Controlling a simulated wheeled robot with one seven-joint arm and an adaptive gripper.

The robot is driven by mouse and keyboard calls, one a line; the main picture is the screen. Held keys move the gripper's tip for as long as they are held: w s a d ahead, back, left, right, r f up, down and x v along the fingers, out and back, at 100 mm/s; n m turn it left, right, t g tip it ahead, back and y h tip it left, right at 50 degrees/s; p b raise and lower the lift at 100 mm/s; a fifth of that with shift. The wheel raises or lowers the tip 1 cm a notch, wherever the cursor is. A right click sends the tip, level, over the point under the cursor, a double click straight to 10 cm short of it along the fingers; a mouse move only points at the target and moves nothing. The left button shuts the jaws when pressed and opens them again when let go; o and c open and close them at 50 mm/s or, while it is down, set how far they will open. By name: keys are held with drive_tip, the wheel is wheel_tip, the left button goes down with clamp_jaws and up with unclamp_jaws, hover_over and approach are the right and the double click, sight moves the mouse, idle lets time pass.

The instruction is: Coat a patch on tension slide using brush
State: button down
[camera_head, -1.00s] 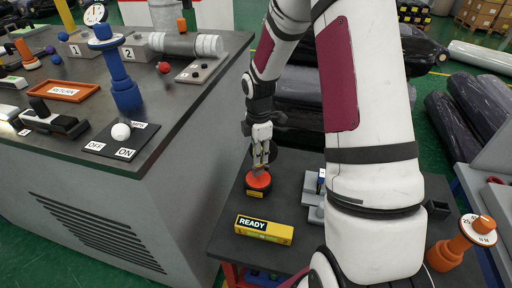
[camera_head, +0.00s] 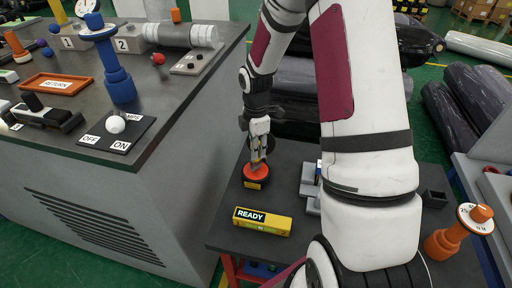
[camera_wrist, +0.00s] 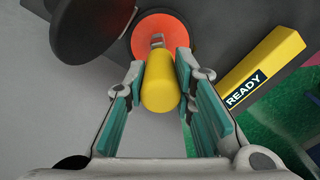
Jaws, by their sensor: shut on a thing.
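My gripper (camera_head: 258,158) is shut on a yellow handle (camera_wrist: 160,85), which appears to be the brush, with one teal pad on each side. A metal part (camera_wrist: 157,41) shows beyond the handle, over a round orange-red pot (camera_wrist: 176,32). In the head view this pot (camera_head: 256,171) has a dark base with a yellow label and stands on the dark table, directly under my gripper. The brush tip is hidden, so I cannot tell whether it touches the pot. I cannot tell the tension slide for certain; a black slide-like device (camera_head: 45,117) sits on the left bench.
A yellow READY box (camera_head: 262,221) lies on the small dark table (camera_head: 225,238) in front of the pot. Grey blocks (camera_head: 309,180) stand to the right, partly behind my arm. The left bench (camera_head: 190,95) holds a RETURN tray (camera_head: 58,84) and an OFF/ON panel (camera_head: 105,143).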

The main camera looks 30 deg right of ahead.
drive_tip(key=shift+s+f, duration=0.1)
drive_tip(key=shift+f, duration=0.5)
idle(1.7)
drive_tip(key=shift+r, duration=0.1)
drive_tip(key=shift+r+p, duration=1.35)
drive_tip(key=shift+r, duration=2.15)
